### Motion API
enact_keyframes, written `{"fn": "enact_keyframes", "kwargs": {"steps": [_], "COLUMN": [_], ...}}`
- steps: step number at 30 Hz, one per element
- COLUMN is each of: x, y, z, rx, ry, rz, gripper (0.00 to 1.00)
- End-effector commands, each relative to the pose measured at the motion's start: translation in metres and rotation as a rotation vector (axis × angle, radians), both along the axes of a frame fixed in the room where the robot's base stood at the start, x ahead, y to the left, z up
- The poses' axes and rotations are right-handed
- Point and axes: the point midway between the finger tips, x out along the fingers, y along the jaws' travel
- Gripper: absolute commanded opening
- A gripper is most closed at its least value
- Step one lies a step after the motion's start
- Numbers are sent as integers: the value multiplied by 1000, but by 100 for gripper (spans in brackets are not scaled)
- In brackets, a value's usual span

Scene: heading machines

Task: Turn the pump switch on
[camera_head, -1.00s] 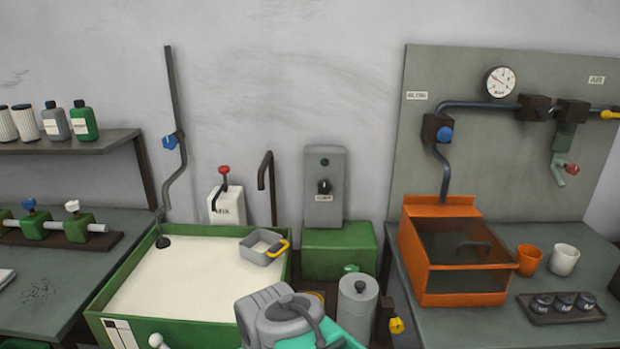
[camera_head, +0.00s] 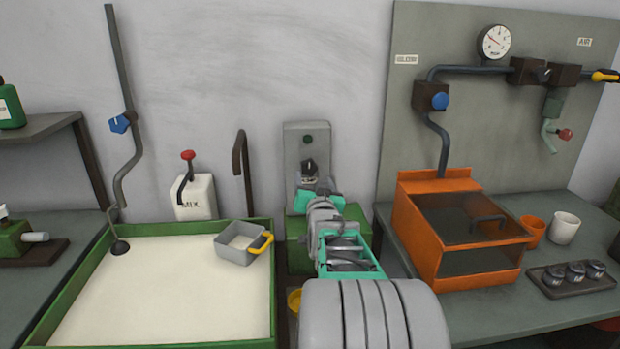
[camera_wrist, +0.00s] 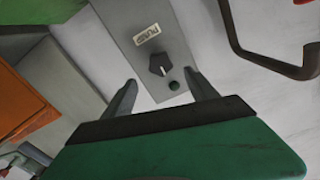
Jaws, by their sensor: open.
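The pump switch is a dark rotary knob (camera_head: 310,167) on a grey upright panel (camera_head: 293,150) against the wall. It also shows in the wrist view (camera_wrist: 159,65), next to a label (camera_wrist: 146,35) reading PUMP and a small dark green button or lamp (camera_wrist: 174,86). My gripper (camera_wrist: 165,95) is open, its two fingers apart on either side of the panel's end, with the knob beyond the gap between them. In the head view my gripper (camera_head: 319,197) is just below the knob and hides the lower panel. I cannot see the fingers touching anything.
A green tank (camera_head: 276,300) with pale liquid and a grey scoop (camera_head: 238,255) is at the left. A bent dark pipe (camera_head: 239,165) stands left of the panel. An orange box (camera_head: 405,235) with a dark lid is at the right.

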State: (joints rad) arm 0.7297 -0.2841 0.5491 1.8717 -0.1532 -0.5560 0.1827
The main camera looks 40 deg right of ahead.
Motion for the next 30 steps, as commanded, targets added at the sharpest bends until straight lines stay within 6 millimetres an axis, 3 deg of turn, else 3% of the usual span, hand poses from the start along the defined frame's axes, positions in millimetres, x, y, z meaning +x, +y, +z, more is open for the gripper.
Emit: {"fn": "enact_keyframes", "kwargs": {"steps": [12,22,30], "x": [56,62,62], "y": [-39,-43,-42], "z": [2,2,2], "rx": [-2,-3,-3], "ry": [-4,-4,-4], "rz": [0,0,0], "gripper": [67,67,45]}}
